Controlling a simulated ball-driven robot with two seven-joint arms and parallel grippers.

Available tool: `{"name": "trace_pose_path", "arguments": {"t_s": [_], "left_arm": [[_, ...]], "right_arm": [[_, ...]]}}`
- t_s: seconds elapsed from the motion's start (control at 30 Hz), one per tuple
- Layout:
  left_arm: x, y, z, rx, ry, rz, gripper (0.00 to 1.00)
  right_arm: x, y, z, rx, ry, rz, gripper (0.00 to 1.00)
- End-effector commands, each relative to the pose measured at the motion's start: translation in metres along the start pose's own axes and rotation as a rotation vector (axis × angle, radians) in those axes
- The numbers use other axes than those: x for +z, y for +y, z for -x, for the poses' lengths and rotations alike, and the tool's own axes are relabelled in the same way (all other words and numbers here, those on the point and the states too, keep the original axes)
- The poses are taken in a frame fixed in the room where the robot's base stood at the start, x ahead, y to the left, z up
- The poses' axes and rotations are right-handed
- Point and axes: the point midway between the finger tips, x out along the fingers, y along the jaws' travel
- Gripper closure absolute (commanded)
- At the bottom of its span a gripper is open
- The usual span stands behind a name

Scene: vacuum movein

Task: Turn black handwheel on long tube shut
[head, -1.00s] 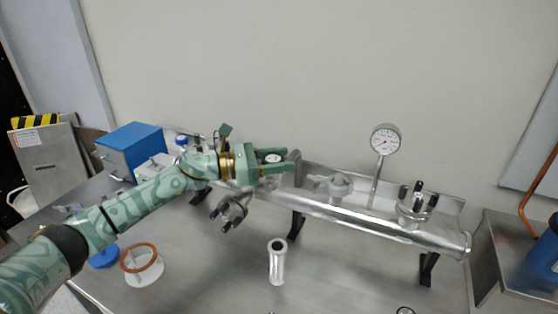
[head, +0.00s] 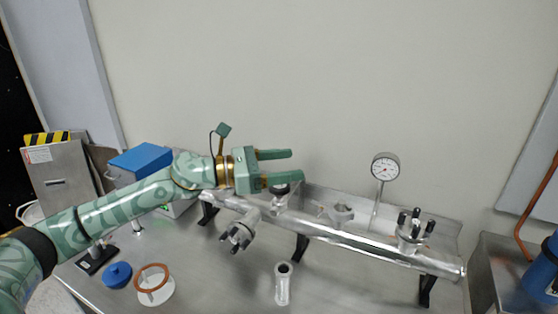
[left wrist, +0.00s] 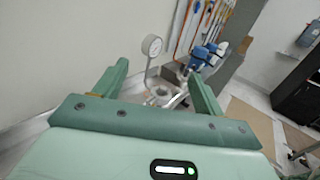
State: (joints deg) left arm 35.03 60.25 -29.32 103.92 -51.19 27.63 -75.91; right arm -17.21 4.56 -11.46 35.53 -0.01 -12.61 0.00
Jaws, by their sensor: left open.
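The long silver tube (head: 340,232) runs across the metal table on black supports, sloping down to the right in the head view. In the left wrist view the open fingers (left wrist: 158,86) frame part of the tube assembly. My right gripper is not in view.
A pressure gauge (head: 385,167) stands up behind the tube. A short metal cylinder (head: 283,283) and an orange-ringed white part (head: 153,283) stand in front.

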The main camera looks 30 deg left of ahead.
Motion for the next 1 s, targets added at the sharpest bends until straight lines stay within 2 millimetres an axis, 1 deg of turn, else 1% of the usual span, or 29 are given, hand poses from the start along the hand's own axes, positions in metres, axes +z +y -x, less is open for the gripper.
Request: {"name": "trace_pose_path", "arguments": {"t_s": [0.03, 0.1, 0.2, 0.3, 0.47, 0.8, 0.87, 0.93, 0.97, 1.0], "left_arm": [[0.008, -0.014, 0.004, -0.005, 0.003, 0.000, 0.30], [0.014, -0.030, 0.009, -0.004, 0.003, 0.000, 0.30], [0.022, -0.048, 0.014, -0.002, 0.003, 0.000, 0.30], [0.027, -0.060, 0.018, -0.002, 0.003, 0.001, 0.30], [0.030, -0.070, 0.020, -0.001, 0.001, 0.002, 0.30], [0.030, -0.071, 0.021, 0.000, 0.004, 0.006, 0.30], [0.031, -0.075, 0.022, -0.003, 0.010, 0.023, 0.30], [0.025, -0.086, 0.023, -0.011, 0.027, 0.078, 0.30], [0.020, -0.092, 0.023, -0.014, 0.035, 0.139, 0.30], [0.012, -0.101, 0.024, -0.022, 0.041, 0.289, 0.30]], "right_arm": [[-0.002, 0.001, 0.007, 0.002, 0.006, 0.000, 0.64], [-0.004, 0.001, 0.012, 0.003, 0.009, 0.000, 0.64], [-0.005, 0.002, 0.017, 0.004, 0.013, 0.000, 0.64], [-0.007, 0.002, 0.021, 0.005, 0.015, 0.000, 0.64], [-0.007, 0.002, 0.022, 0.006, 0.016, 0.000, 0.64], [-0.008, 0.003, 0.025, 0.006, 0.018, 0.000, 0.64], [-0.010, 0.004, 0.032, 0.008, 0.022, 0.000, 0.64], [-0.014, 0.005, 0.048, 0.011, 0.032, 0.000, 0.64], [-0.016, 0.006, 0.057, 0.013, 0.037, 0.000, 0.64], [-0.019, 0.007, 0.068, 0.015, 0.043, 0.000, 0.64]]}}
